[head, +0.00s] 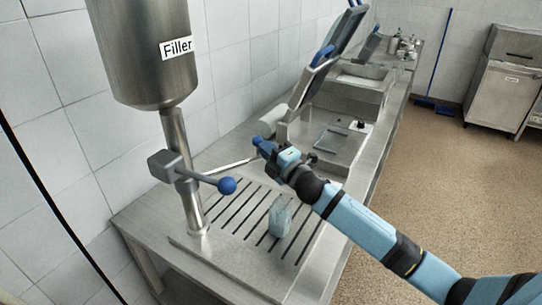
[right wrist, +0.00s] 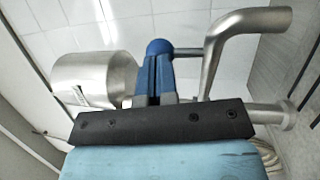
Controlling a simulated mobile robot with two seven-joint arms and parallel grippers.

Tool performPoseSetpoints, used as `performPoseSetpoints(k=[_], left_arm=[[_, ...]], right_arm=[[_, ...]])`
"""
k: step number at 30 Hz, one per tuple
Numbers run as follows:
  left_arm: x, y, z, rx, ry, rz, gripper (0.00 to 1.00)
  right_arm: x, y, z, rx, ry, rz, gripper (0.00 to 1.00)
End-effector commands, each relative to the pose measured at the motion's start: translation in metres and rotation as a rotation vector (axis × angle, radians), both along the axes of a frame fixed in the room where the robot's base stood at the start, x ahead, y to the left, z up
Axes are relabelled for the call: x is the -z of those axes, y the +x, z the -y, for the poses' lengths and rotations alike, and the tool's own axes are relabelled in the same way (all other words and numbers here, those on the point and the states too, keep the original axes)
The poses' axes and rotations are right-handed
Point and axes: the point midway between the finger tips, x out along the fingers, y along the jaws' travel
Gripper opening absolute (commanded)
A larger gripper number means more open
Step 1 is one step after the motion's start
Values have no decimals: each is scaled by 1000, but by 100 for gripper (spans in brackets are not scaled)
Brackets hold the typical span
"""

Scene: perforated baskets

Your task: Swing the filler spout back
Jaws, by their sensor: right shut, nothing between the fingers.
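The steel filler (head: 150,50) hangs on a post (head: 190,206) at the left of the head view; its tank also shows in the right wrist view (right wrist: 95,75). The bent steel spout (right wrist: 213,55) curves to the right in the wrist view, with a thin rod leading to a blue knob (right wrist: 159,47). My right gripper (head: 262,146) is shut with nothing between its fingers. In the head view the gripper hides part of the spout area. My left gripper is not in view.
A lever with a blue ball (head: 227,186) sticks out from the post. A small bluish block (head: 281,216) stands on the slotted tray (head: 238,256) below. Sinks and a blue-handled machine (head: 320,62) stand further along the bench. The floor at right is open.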

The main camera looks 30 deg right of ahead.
Motion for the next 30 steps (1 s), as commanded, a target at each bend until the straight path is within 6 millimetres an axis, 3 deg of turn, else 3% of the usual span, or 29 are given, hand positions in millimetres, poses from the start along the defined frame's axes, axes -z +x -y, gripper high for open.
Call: performPoseSetpoints(k=[6, 15, 21, 30], left_arm=[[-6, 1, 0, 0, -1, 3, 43], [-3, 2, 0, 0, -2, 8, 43], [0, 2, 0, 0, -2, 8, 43], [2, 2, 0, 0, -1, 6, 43]], right_arm=[[-2, 46, 4, -197, -6, 1, 0], [0, 91, -5, -416, -3, 1, 0], [1, 108, -12, -422, 0, 1, 0], [-1, 119, -16, -420, 0, 2, 0]])
